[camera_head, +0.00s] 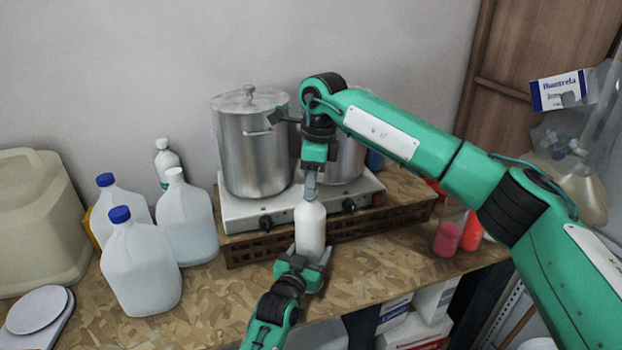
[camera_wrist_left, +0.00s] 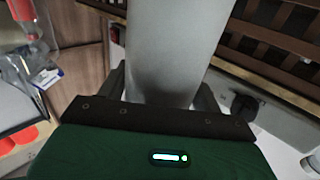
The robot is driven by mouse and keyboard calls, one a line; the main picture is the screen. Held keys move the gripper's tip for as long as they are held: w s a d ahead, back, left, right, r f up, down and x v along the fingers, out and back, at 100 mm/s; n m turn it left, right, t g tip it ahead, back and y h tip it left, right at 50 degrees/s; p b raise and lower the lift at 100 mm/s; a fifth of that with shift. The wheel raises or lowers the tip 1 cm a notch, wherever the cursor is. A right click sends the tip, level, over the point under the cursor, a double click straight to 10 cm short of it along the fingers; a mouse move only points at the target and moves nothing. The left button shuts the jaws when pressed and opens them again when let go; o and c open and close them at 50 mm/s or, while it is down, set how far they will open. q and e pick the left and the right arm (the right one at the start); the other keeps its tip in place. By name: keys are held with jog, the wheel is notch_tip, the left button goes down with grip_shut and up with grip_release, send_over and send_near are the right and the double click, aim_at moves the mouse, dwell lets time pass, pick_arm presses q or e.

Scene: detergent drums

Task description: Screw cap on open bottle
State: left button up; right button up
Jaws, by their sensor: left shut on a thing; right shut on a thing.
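The white bottle (camera_head: 310,228) stands upright at the front of the table, before the hot plate. My left gripper (camera_head: 311,262) is shut around its lower part. In the left wrist view the bottle (camera_wrist_left: 175,45) rises between the fingers of my left gripper (camera_wrist_left: 163,98). My right gripper (camera_head: 311,187) points down, right over the bottle's neck, with its fingers shut. The cap is hidden between those fingers, and the bottle's mouth is covered too. I cannot tell whether the cap is seated on the neck.
A steel pot (camera_head: 253,150) stands on the hot plate (camera_head: 240,213) behind the bottle; a second pot is partly hidden by my right arm. Several white jugs (camera_head: 140,270) stand left. Red containers (camera_head: 447,238) stand right. A scale (camera_head: 38,312) is at front left. The table's front edge is close.

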jog(key=m, duration=0.5)
jog(key=shift+t, duration=0.3)
jog(key=m, duration=0.5)
jog(key=shift+m+t+h, duration=0.3)
jog(key=shift+m, duration=0.1)
jog(key=m, duration=0.6)
jog(key=shift+h, duration=0.3)
jog(key=m, duration=0.4)
jog(key=shift+a+m+h, duration=0.1)
jog(key=shift+m+h, duration=0.2)
jog(key=shift+m, duration=0.1)
jog(key=m, duration=0.7)
jog(key=shift+m+h, duration=0.4)
jog(key=m+g, duration=0.1)
jog(key=m, duration=0.4)
jog(key=shift+w, duration=0.1)
jog(key=m, duration=0.4)
jog(key=shift+g, duration=0.3)
